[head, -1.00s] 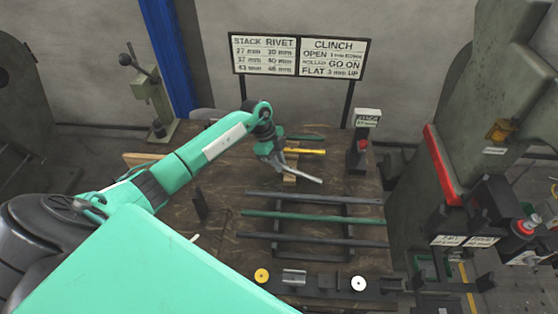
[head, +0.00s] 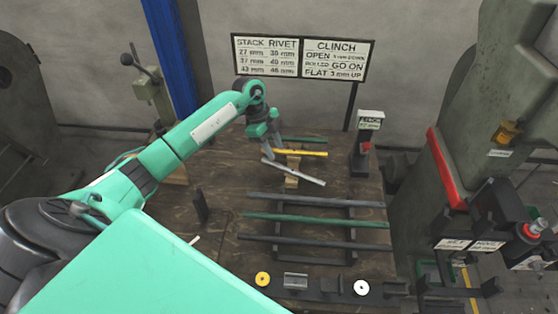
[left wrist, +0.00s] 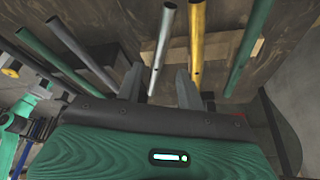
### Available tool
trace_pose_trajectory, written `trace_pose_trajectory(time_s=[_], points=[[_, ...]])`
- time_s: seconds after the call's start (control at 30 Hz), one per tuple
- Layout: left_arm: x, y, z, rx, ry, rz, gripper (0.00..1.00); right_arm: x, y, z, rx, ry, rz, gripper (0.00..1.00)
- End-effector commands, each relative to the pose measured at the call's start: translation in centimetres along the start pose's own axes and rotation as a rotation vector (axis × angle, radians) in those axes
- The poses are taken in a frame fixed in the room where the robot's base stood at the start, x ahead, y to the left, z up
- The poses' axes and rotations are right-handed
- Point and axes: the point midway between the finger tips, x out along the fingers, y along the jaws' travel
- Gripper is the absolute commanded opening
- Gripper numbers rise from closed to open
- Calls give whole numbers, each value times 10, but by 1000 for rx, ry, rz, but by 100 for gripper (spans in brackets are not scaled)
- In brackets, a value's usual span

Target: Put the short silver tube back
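The short silver tube (head: 308,178) lies slanted across a light wooden rest (head: 291,181) on the bench. In the left wrist view its near end (left wrist: 160,50) shows between my fingers, with gaps on both sides. My left gripper (head: 266,152) is at the tube's left end; in the left wrist view its two fingers (left wrist: 159,87) are apart. A yellow tube (head: 308,153) lies just behind, and it shows beside the right finger in the left wrist view (left wrist: 196,40). A short green tube (head: 305,139) lies farther back. My right gripper is not in view.
Three long bars, with a green one (head: 340,221) in the middle, lie on a dark rack in front. A small clinch stand (head: 361,158) is at the right and a large press (head: 450,120) beyond it. A yellow disc (head: 262,279) and white disc (head: 361,287) are near the front.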

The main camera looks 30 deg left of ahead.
Motion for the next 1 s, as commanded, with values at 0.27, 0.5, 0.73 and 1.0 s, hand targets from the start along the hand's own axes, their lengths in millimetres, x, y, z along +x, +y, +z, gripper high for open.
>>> trace_pose_trajectory(time_s=[0.27, 0.5, 0.73, 1.0], points=[[-43, 0, 1, 0, 0, -1, 38, 9, 0, 1, 0, 0, 0, 36], [-51, 0, 0, -1, 0, 2, 38, 9, 2, 1, -1, 0, 2, 36], [-51, 0, 0, 0, 0, 1, 38, 9, 4, 2, -2, -1, 4, 36], [-50, 0, 0, 0, 0, 1, 38, 9, 4, 1, -3, 0, 5, 36]])
